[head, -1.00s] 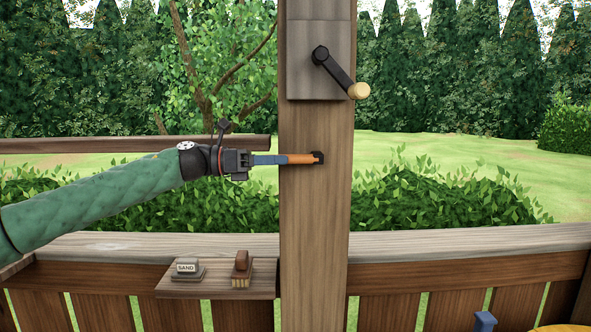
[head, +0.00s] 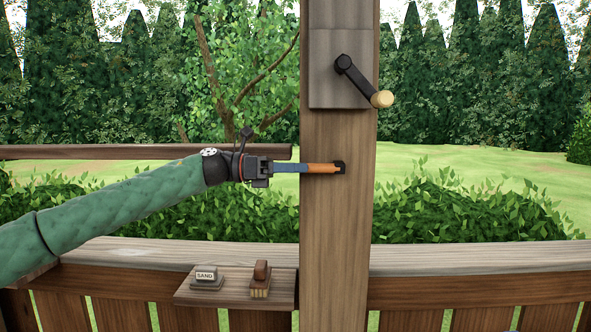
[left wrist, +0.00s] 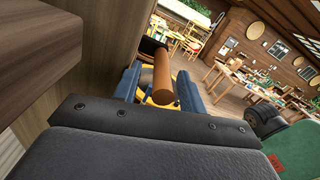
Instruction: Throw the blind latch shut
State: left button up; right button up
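In the head view, a short orange-brown handle (head: 322,168) with a black mount is on the wooden post (head: 338,215). It lies roughly level and points left; I take it for the blind latch. My left gripper (head: 292,168) comes in from the left, with its blue fingers at the handle. In the left wrist view, the brown cylindrical handle (left wrist: 162,78) lies between the two blue fingers (left wrist: 160,90), nearer the right one. A gap shows on the left side, so the gripper looks open around it. My right gripper is not in view.
Above the handle, a black crank with a pale knob (head: 381,99) sits on a grey plate (head: 340,92). Below left, a small shelf (head: 235,299) holds a SAND block (head: 207,281) and a brush (head: 261,284). A railing (head: 470,262) runs behind.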

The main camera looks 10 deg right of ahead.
pick_arm(q)
jog(key=shift+w+a+f+b, duration=0.15)
jog(key=shift+a+b, duration=0.15)
jog(key=shift+a, duration=0.2)
jog(key=b+v, duration=0.2)
jog(key=v, duration=0.4)
jog(key=shift+a, duration=0.35)
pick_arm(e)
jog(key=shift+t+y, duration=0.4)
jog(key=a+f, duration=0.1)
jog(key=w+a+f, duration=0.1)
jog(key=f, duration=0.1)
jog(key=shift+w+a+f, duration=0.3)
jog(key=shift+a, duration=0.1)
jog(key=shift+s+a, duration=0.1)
